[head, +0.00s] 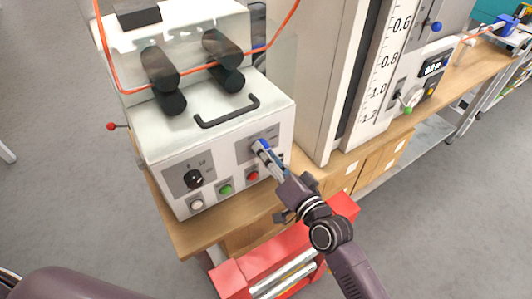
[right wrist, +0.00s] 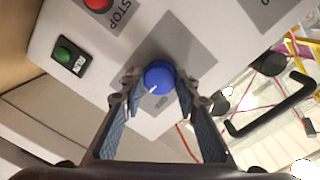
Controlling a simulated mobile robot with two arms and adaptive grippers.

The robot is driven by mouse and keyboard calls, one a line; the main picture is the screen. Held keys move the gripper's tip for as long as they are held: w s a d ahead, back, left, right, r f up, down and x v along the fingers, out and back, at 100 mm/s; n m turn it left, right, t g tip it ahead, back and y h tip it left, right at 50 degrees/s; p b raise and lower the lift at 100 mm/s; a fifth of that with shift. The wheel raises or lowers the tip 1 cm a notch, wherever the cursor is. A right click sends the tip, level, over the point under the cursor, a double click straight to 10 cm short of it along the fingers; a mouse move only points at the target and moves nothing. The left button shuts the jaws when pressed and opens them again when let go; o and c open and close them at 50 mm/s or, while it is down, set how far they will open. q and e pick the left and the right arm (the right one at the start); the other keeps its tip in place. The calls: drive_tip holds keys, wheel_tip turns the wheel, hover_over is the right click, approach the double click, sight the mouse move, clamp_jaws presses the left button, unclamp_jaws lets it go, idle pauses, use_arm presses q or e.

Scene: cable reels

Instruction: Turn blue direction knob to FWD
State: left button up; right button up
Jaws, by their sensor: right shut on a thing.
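The blue direction knob (head: 260,146) is on the right part of the front panel of a white machine (head: 216,158). In the right wrist view the round blue knob (right wrist: 159,77) sits on a grey plate and has a white pointer line toward its lower left edge. My right gripper (head: 263,152) is at the knob, shut on it with a finger on each side; the fingers also show in the right wrist view (right wrist: 158,88). The plate's labels are partly hidden or too small to read. My left gripper is not in view.
A black selector knob (head: 194,178), a white button (head: 196,204), a green button (head: 225,189) and a red button (head: 252,175) share the panel. A black handle (head: 228,112) lies above. The machine stands on a wooden bench (head: 183,237). A red frame (head: 231,279) is below.

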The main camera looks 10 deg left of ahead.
drive_tip(key=o, duration=1.2)
drive_tip(key=shift+c, duration=0.2)
drive_tip(key=v, duration=1.2)
drive_tip(key=shift+s+f, duration=0.1)
drive_tip(key=shift+f, duration=0.05)
